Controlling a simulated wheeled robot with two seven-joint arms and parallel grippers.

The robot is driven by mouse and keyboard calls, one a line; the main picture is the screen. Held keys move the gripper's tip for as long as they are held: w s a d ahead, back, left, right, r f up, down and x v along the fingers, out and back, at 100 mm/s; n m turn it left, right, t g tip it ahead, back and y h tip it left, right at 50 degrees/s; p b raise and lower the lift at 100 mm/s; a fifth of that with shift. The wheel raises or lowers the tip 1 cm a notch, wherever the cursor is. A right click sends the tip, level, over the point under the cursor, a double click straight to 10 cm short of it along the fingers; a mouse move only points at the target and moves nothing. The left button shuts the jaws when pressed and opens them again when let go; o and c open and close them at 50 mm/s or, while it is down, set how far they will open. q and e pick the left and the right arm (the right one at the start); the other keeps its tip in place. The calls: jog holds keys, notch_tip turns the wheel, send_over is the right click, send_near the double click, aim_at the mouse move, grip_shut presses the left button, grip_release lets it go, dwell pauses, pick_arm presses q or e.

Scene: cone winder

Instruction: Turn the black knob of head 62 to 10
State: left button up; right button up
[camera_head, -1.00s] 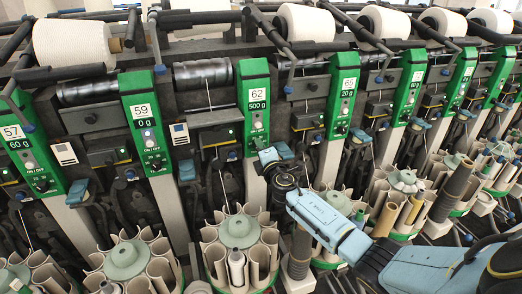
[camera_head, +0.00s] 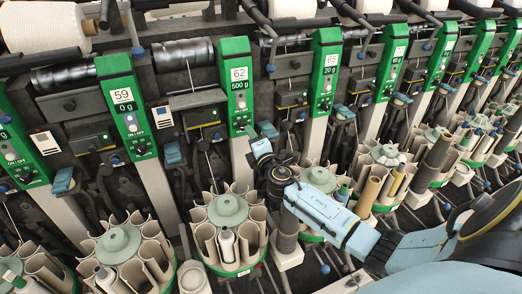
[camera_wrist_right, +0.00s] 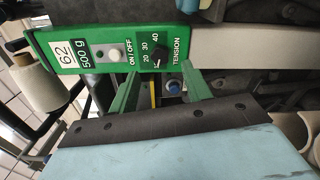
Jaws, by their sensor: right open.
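The green panel of head 62 (camera_head: 239,74), labelled 62 and 500 g, stands near the middle of the head view. In the right wrist view its panel (camera_wrist_right: 90,46) lies sideways, with a pale ON/OFF button and a small black knob (camera_wrist_right: 158,58) above the word TENSION. The numbers 20, 30 and 40 show beside the knob; I cannot read its pointer or see the 10. My right gripper (camera_wrist_right: 163,76) is open, its two green fingers apart just short of the knob, not visibly touching it. In the head view my right gripper (camera_head: 262,149) is below the panel's lower end.
Neighbouring green heads 59 (camera_head: 123,95) and 65 (camera_head: 328,68) stand either side. Below are round carousels with tubes, one (camera_head: 228,208) under head 62. A blue-tipped part (camera_wrist_right: 175,86) sits between my fingers, beyond the panel's edge.

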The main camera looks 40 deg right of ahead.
jog(key=v, duration=0.7)
jog(key=shift+s, duration=0.2)
